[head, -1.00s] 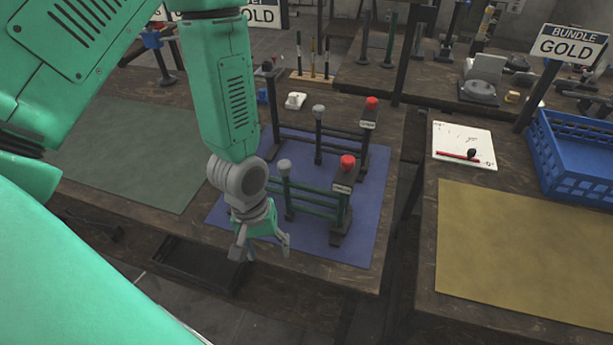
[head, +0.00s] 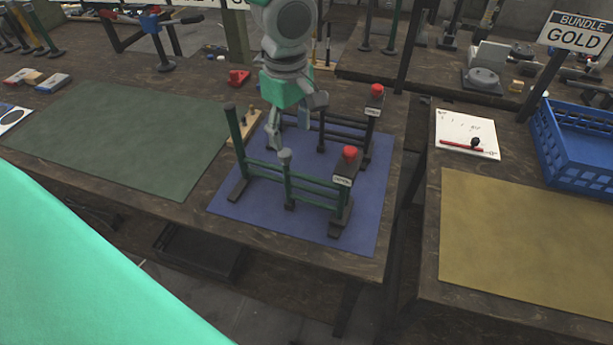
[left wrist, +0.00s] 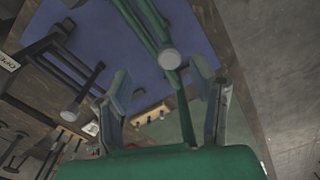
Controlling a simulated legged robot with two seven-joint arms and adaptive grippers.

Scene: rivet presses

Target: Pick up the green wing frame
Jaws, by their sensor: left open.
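The green wing frame (head: 312,192) stands upright on the near part of the blue mat (head: 362,224). It has green rails, a tall green post at its left end, a grey knob in the middle and a red knob at its right end. My left gripper (head: 296,128) is open and empty, pointing down, and appears just behind and above the frame's middle in the head view. In the left wrist view, the frame's green rails and grey knob (left wrist: 169,59) show beyond the open fingers of my left gripper (left wrist: 165,98). My right gripper is not in view.
A similar dark frame (head: 350,125) with a red knob stands behind, partly hidden by my gripper; it also shows in the left wrist view (left wrist: 72,80). A green mat (head: 125,140) lies left, clear. A second table at right holds a yellow mat (head: 520,245) and blue crate (head: 575,160).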

